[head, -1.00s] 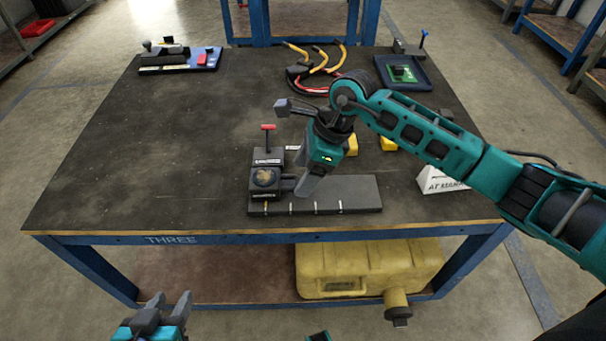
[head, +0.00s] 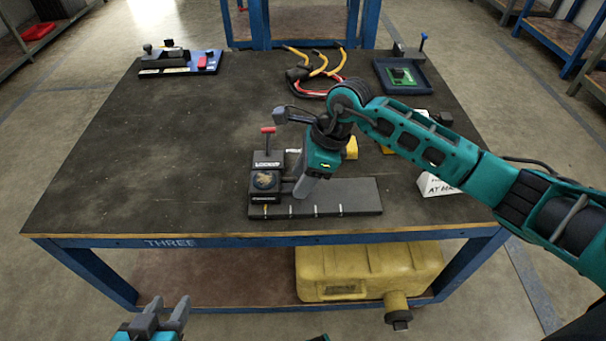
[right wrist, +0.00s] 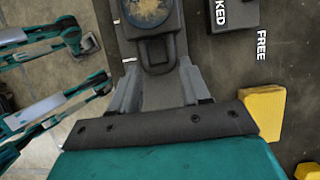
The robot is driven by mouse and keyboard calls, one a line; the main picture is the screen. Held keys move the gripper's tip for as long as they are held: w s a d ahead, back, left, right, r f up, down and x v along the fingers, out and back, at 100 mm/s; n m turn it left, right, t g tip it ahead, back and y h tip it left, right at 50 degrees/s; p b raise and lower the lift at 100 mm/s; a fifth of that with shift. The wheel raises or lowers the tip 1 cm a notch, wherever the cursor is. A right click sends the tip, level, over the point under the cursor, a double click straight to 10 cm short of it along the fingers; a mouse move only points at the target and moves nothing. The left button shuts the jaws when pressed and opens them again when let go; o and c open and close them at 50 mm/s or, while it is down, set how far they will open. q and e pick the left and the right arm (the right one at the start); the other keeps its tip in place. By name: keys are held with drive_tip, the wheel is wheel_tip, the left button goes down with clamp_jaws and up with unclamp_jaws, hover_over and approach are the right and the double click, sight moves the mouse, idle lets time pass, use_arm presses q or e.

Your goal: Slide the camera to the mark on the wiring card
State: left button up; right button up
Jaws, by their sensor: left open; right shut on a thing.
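The camera (head: 265,181), a dark block with a round lens, sits at the left end of a dark rail plate (head: 350,195). The plate has several tick marks along its front edge. In the right wrist view the camera (right wrist: 150,10) has a dark tab (right wrist: 158,50) pointing toward my gripper. My right gripper (head: 302,188) is shut on this tab from the camera's right side; its fingers flank the tab in the wrist view (right wrist: 157,70). A white card (head: 435,187) reading "AT M..." stands at the right, partly hidden by my arm. My left gripper (head: 165,318) is open and empty, in front of the table.
A red-handled lever (head: 267,130) stands behind the camera, near labels "LOCKED" and "FREE" (right wrist: 262,45). Yellow blocks (head: 351,147) lie behind the plate. Cables (head: 315,70), a blue tray (head: 403,73) and a blue fixture (head: 180,60) are at the back. The table's left is clear.

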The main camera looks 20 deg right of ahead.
clamp_jaws()
drive_tip(key=shift+d, duration=0.3)
drive_tip(key=s+d, duration=0.1)
drive_tip(key=d, duration=0.3)
drive_tip(key=s+d+b, duration=0.1)
drive_tip(key=d, duration=0.4)
drive_tip(key=s+d, duration=0.2)
drive_tip(key=d, duration=0.3)
drive_tip(key=shift+d, duration=0.15)
drive_tip(key=o, duration=1.1)
unclamp_jaws()
drive_tip(key=shift+s, duration=0.1)
drive_tip(key=p+v, duration=0.2)
drive_tip(key=v, duration=1.1)
